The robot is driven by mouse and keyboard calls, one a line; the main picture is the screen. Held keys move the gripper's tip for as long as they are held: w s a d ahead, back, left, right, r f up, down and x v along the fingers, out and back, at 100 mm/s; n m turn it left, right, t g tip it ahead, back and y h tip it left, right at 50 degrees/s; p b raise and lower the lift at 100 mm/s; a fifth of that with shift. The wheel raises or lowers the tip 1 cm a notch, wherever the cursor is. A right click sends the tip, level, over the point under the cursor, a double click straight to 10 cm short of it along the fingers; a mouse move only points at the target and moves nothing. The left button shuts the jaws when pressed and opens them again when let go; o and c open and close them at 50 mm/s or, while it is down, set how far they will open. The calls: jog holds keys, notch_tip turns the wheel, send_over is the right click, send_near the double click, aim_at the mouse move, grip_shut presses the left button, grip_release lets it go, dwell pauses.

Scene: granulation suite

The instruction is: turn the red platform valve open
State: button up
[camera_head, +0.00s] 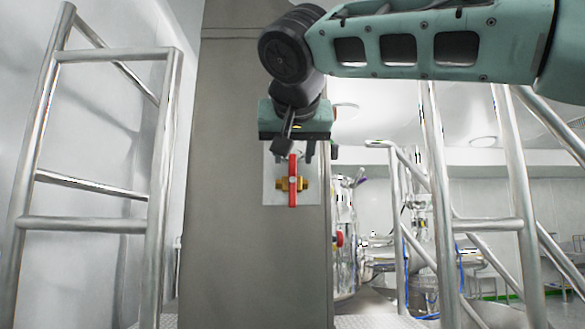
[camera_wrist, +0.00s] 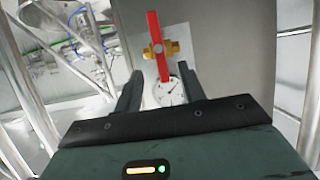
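The red platform valve has a long red handle (camera_head: 292,181) standing upright across a brass body (camera_head: 302,184). It sits on a pale plate (camera_head: 272,190) on a grey column. In the wrist view the red handle (camera_wrist: 154,35) also runs nearly vertically, with the brass body (camera_wrist: 173,48) behind it. My gripper (camera_head: 297,153) is just above the handle's upper end in the head view. In the wrist view my gripper (camera_wrist: 160,72) has its fingers apart, with the handle's near end between or just beyond the tips. Contact is not visible.
A round dial gauge (camera_wrist: 172,91) shows between my fingers in the wrist view. The grey column (camera_head: 228,200) stands behind the valve. Metal ladder rails stand left (camera_head: 98,224) and right (camera_head: 488,225). Steel vessels and pipework (camera_head: 347,250) are behind the column at right.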

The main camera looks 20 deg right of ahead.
aim_at(293, 173)
jog(key=p+x, duration=0.2)
jog(key=x, duration=0.6)
jog(key=shift+s+p, duration=0.1)
jog(key=shift+p, duration=0.25)
jog(key=shift+c, duration=0.3)
grip_shut()
